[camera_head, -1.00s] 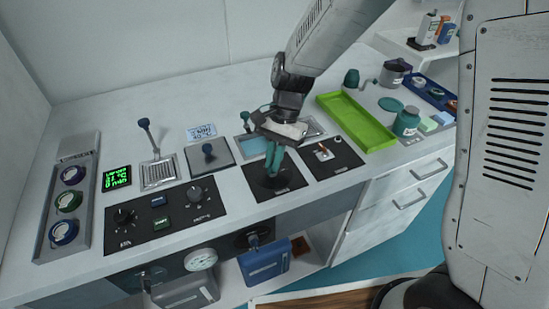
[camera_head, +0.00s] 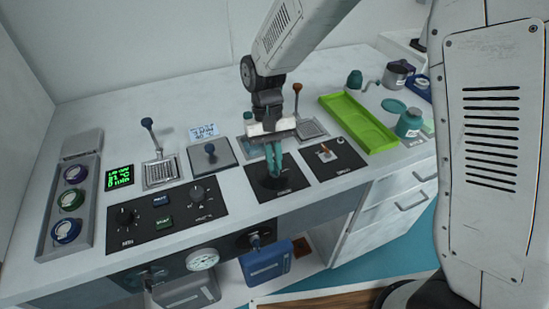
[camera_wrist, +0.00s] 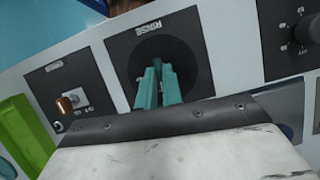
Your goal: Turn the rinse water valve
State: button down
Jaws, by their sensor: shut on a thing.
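The rinse water valve sits on a black panel marked RINSE (camera_wrist: 205,45), just right of the counter's middle; the same panel shows in the head view (camera_head: 291,184). A round dark disc (camera_wrist: 187,60) is at its centre. My gripper (camera_head: 276,172) points down onto it, and its teal fingers also show in the wrist view (camera_wrist: 158,72). The fingers are close together, shut on the valve handle at the disc's centre. The handle is mostly hidden between the fingers, so its angle cannot be told.
A black panel with a small orange-tipped switch (camera_head: 325,154) lies just right, with a green tray (camera_head: 358,124) behind it. A dark knob panel (camera_head: 165,213) lies left. A lever with an orange knob (camera_head: 297,88) stands behind my gripper.

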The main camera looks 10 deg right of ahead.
jog(key=shift+n+h, duration=0.3)
jog(key=shift+n, duration=0.3)
jog(key=c, duration=1.6)
grip_release()
jog(key=shift+o, duration=0.2)
jog(key=d+v, duration=0.1)
jog(key=v, duration=0.6)
jog(key=shift+a+r, duration=0.4)
jog(key=shift+a, duration=0.15)
